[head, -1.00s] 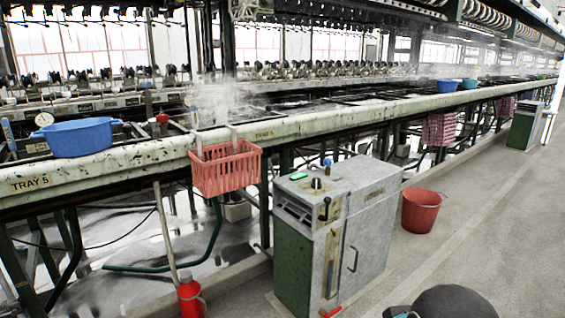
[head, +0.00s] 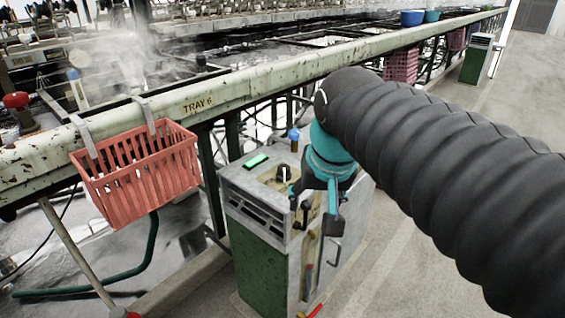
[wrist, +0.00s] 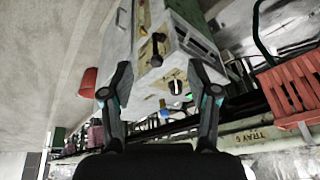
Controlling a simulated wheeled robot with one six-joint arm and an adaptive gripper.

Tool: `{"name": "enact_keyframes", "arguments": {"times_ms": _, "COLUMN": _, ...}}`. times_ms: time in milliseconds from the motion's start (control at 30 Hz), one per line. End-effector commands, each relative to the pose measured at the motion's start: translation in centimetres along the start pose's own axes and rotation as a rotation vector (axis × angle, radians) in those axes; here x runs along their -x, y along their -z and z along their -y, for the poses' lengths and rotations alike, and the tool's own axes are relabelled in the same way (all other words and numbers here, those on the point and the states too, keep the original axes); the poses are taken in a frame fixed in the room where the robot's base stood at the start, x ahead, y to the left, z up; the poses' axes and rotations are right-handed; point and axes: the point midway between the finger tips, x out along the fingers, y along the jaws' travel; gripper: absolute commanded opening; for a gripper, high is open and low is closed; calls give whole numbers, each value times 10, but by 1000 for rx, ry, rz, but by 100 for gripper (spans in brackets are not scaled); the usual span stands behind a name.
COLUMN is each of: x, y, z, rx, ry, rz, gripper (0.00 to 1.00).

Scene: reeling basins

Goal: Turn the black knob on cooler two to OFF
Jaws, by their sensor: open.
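The cooler (head: 255,250) is a grey cabinet with a green side, standing on the floor beside the long trough; I cannot read a number on it. Its black knob (head: 283,173) sits on the top panel near a lit green display (head: 255,161). In the wrist view the knob (wrist: 176,88) shows between my fingers, farther off, with a pale mark on it. My gripper (head: 314,206) is open and empty over the cooler's front right part, apart from the knob. It also shows in the wrist view (wrist: 159,93), fingers spread wide. I cannot read the knob's markings.
A black lever (head: 304,213) sticks out of the cooler's front, close to my gripper. A blue-capped fitting (head: 294,136) stands behind the knob. A red basket (head: 140,170) hangs on the trough rail (head: 230,97) at left. Open floor lies to the right.

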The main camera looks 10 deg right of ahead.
Motion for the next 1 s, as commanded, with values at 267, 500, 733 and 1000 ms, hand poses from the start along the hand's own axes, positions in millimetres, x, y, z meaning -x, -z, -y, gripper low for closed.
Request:
{"name": "enact_keyframes", "arguments": {"times_ms": 267, "x": 10, "y": 99, "z": 21, "rx": -245, "ry": -45, "rz": 125, "gripper": 60}}
{"name": "enact_keyframes", "arguments": {"times_ms": 500, "x": -1, "y": 171, "z": 36, "rx": -455, "ry": -106, "rz": 222, "gripper": 60}}
{"name": "enact_keyframes", "arguments": {"times_ms": 733, "x": -22, "y": 219, "z": 46, "rx": -626, "ry": -172, "rz": 292, "gripper": 60}}
{"name": "enact_keyframes", "arguments": {"times_ms": 1000, "x": -35, "y": 237, "z": 50, "rx": -714, "ry": -211, "rz": 324, "gripper": 60}}
